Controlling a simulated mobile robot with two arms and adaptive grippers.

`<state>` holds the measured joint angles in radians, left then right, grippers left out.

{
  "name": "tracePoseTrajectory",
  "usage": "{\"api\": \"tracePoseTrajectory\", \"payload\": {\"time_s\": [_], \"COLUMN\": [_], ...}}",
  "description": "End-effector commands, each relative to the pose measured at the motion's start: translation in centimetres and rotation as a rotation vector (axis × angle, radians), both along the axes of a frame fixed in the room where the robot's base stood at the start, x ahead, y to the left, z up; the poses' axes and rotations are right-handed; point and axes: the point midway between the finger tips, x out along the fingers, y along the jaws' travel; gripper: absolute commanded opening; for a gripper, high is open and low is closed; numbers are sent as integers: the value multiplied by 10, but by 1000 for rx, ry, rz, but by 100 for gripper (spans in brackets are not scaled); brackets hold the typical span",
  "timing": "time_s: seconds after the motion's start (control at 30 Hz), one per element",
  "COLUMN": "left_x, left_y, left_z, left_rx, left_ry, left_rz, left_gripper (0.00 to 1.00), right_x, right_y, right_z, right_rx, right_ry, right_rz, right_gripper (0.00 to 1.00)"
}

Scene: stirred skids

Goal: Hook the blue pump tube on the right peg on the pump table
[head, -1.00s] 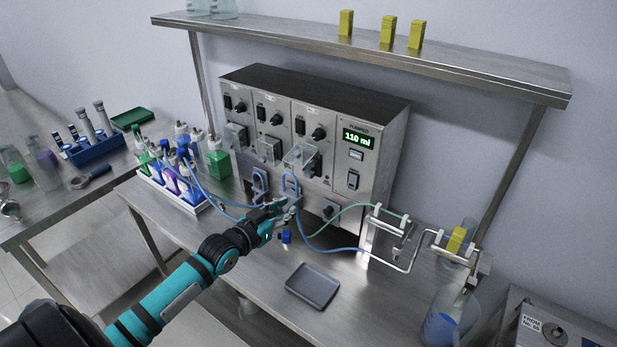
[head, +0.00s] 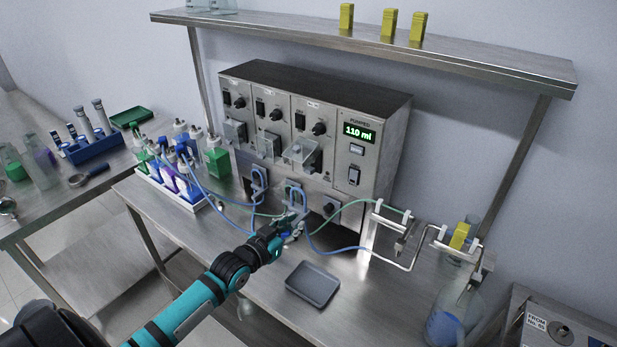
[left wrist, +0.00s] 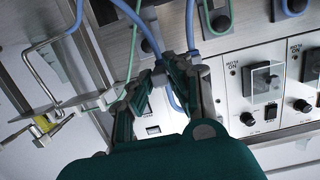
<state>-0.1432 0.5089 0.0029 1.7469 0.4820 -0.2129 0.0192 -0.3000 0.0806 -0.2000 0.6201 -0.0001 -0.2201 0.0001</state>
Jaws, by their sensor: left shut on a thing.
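My left gripper (head: 290,222) is shut on the blue pump tube (head: 304,212) in front of the pump unit. The wrist view shows the blue tube (left wrist: 189,25) looping between the fingers (left wrist: 172,72). Small holders stand at the pump's front. A blue tube loops at the left one (head: 260,177), and a green tube (left wrist: 216,18) loops at a neighbouring one in the wrist view. The right peg is not clearly distinguishable behind my gripper and the tubes. I cannot tell whether the held loop touches it. My right gripper is not in view.
The pump unit (head: 378,160) stands behind the gripper. A grey tray (head: 312,285) lies in front. A bent metal tube stand (head: 402,266) and a large flask (head: 452,315) stand at right. A bottle rack (head: 180,195) is at left. A shelf (head: 480,60) hangs above.

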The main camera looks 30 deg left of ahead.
Motion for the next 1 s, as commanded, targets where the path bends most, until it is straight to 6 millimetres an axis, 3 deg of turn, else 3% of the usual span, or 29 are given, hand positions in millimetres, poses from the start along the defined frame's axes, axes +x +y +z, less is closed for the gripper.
{"api": "tracePoseTrajectory", "payload": {"time_s": [0.37, 1.0], "left_x": [0, -1], "left_y": [-1, -23], "left_z": [-2, -46], "left_rx": [0, -1], "left_ry": [-1, 0], "left_rz": [0, 0], "left_gripper": [0, 0], "right_x": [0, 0], "right_y": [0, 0], "right_z": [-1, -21], "right_rx": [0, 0], "right_ry": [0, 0], "right_rz": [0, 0], "right_gripper": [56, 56]}}
